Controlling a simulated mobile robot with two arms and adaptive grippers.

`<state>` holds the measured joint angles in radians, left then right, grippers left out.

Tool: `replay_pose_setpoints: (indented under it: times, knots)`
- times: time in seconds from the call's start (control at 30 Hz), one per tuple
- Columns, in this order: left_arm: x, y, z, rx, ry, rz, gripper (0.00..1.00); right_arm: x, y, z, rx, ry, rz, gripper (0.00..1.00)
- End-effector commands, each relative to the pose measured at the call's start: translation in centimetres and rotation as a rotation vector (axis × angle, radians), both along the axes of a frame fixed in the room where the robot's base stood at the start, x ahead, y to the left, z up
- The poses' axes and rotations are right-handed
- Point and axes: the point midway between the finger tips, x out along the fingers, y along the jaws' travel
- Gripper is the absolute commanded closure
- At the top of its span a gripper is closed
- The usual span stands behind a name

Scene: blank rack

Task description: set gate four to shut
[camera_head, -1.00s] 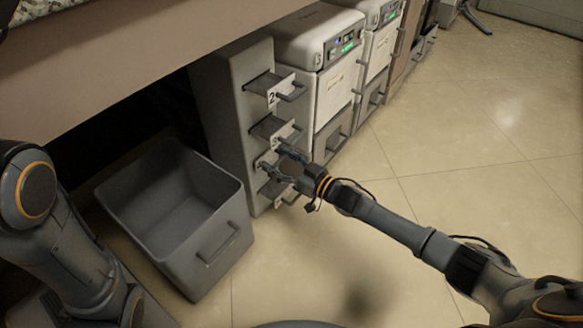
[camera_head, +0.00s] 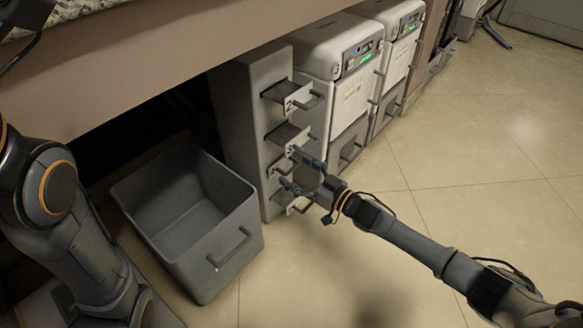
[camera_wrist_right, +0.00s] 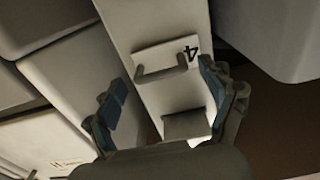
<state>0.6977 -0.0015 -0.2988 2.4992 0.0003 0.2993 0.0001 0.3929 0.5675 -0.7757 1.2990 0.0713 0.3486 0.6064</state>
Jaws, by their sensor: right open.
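The grey rack (camera_head: 243,130) has a column of gates that stick out, each with a white plate and a handle. The gate marked 2 (camera_head: 290,103) is at the top, with another gate (camera_head: 287,134) below it. Gate four is the lowest, partly hidden by my right gripper (camera_head: 295,170). In the right wrist view, the gate four plate (camera_wrist_right: 150,54) carries a 4 and a grey handle (camera_wrist_right: 162,71). My right gripper (camera_wrist_right: 165,100) is open there, its fingers to either side and nearer the camera, apart from the handle. My left gripper is out of view.
An empty grey bin (camera_head: 175,228) stands on the floor left of the rack. White-fronted units (camera_head: 350,97) with green displays stand right of it. A counter (camera_head: 170,60) overhangs at upper left. The floor (camera_head: 470,150) at right is clear.

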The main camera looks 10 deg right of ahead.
Motion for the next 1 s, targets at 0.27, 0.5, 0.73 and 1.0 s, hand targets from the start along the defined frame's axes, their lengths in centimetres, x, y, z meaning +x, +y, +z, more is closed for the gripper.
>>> replay_pose_setpoints:
  times: [0.27, 0.5, 0.73, 1.0]
  knots:
    - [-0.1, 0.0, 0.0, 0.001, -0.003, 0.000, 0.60, -4.9, -3.8, -0.1, -0.003, 0.003, 0.000, 0.17]
    - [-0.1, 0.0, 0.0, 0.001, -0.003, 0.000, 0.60, -7.2, -5.6, 0.0, -0.002, 0.001, 0.001, 0.17]
    - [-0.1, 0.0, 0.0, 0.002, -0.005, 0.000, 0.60, -7.6, -5.9, 0.1, -0.002, -0.001, 0.001, 0.17]
    - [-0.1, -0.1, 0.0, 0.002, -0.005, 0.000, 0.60, -7.6, -5.9, 0.0, -0.001, -0.001, 0.001, 0.17]
